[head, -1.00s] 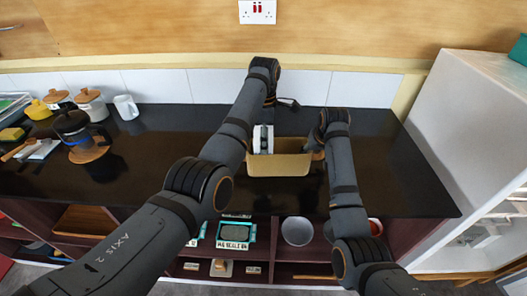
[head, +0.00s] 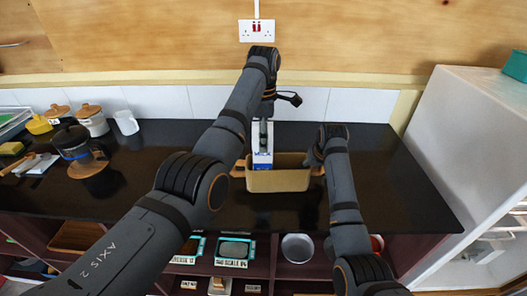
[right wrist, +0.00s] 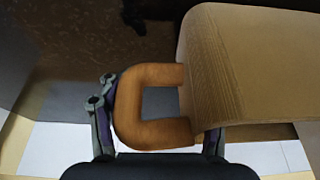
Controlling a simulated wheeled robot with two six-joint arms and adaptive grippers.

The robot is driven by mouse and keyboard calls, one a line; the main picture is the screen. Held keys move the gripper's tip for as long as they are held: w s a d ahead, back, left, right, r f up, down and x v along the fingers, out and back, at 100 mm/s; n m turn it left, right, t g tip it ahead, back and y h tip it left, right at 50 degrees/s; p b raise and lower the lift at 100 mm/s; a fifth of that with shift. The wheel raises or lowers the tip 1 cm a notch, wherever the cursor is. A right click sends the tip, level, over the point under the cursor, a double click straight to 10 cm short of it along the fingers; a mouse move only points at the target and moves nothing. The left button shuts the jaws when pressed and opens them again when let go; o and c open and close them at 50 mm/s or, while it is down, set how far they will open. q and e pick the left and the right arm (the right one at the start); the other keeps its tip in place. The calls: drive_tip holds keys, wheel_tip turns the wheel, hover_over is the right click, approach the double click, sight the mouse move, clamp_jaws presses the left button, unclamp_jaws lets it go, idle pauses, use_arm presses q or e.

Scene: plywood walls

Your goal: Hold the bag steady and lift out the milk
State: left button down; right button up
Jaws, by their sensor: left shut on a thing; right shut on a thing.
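The bag (head: 278,182) is a tan, open-topped box shape with brown loop handles, upright on the dark counter in the head view. The milk (head: 262,160) is a white carton with blue near its base, upright at the bag's left part. Its lowest part is hidden behind the bag's front wall. My left gripper (head: 264,130) is shut on the milk from above. My right gripper (head: 317,158) is shut on the bag's right handle; the right wrist view shows this handle (right wrist: 150,135) between the fingers, beside the bag's wall (right wrist: 240,60).
A coffee press (head: 78,148) on a wooden base, lidded jars (head: 91,118) and a white mug (head: 126,123) stand at the counter's left. A white cabinet (head: 465,150) rises at the right. The counter (head: 385,165) right of my right arm is clear.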

use_arm(q)
drive_tip(key=shift+r, duration=2.9)
use_arm(e)
drive_tip(key=o, duration=1.3)
drive_tip(key=shift+r, duration=0.1)
drive_tip(key=v, duration=1.1)
drive_tip(key=shift+s+r, duration=0.1)
drive_tip(key=shift+r, duration=0.3)
